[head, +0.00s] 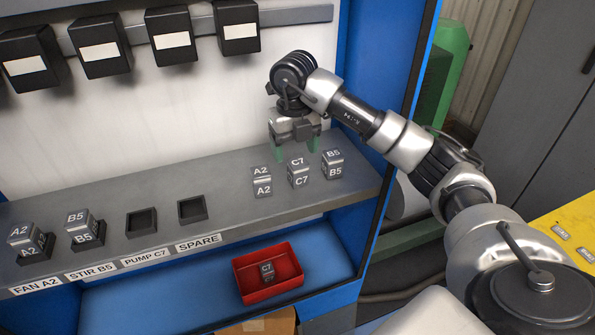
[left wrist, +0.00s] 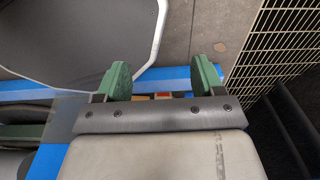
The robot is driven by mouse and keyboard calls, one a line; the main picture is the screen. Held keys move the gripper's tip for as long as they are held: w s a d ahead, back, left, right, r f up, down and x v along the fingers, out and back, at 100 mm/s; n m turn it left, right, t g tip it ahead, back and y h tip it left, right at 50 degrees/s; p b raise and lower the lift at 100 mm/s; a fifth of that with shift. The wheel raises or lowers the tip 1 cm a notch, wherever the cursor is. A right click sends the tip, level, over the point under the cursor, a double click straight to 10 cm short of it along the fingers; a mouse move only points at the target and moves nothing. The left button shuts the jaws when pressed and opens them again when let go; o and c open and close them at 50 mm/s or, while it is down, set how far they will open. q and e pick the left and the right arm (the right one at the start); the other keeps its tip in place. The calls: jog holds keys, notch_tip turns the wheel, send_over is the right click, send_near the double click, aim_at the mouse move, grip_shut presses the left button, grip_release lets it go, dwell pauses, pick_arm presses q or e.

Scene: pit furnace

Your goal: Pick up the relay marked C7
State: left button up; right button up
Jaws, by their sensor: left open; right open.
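A grey relay cube marked C7 (head: 299,174) stands on the grey shelf (head: 345,186), between a cube marked A2 (head: 262,182) on its left and one marked B5 (head: 333,166) on its right. A second C7 cube (head: 267,271) lies in the red bin (head: 288,290) below the shelf. My right gripper (head: 297,148) points down behind the row of three cubes, with its green fingers apart and nothing seen between them. My left gripper (left wrist: 161,82) shows only in the left wrist view, open and empty.
Sockets along the shelf's left part are labelled FAN A2, STIR B5, PUMP C7 and SPARE. An A2 cube (head: 24,239) and a B5 cube (head: 82,227) sit in the first two. The PUMP C7 socket (head: 141,223) and SPARE socket (head: 192,209) are empty. Black boxes (head: 105,47) hang above.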

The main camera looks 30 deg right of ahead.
aim_at(299, 162)
jog(key=f, duration=0.2)
jog(key=s+f+p, duration=0.1)
jog(key=f, duration=0.1)
jog(key=shift+d+f+p, duration=0.1)
jog(key=shift+d+p, duration=0.05)
jog(key=shift+p, duration=0.15)
jog(key=shift+f, duration=0.35)
jog(key=shift+w+f, duration=0.1)
jog(key=shift+f, duration=0.05)
jog(key=c, duration=1)
pick_arm(q)
jog(key=shift+w+d+r, duration=0.1)
jog(key=shift+w+r, duration=0.8)
jog(key=shift+w, duration=0.05)
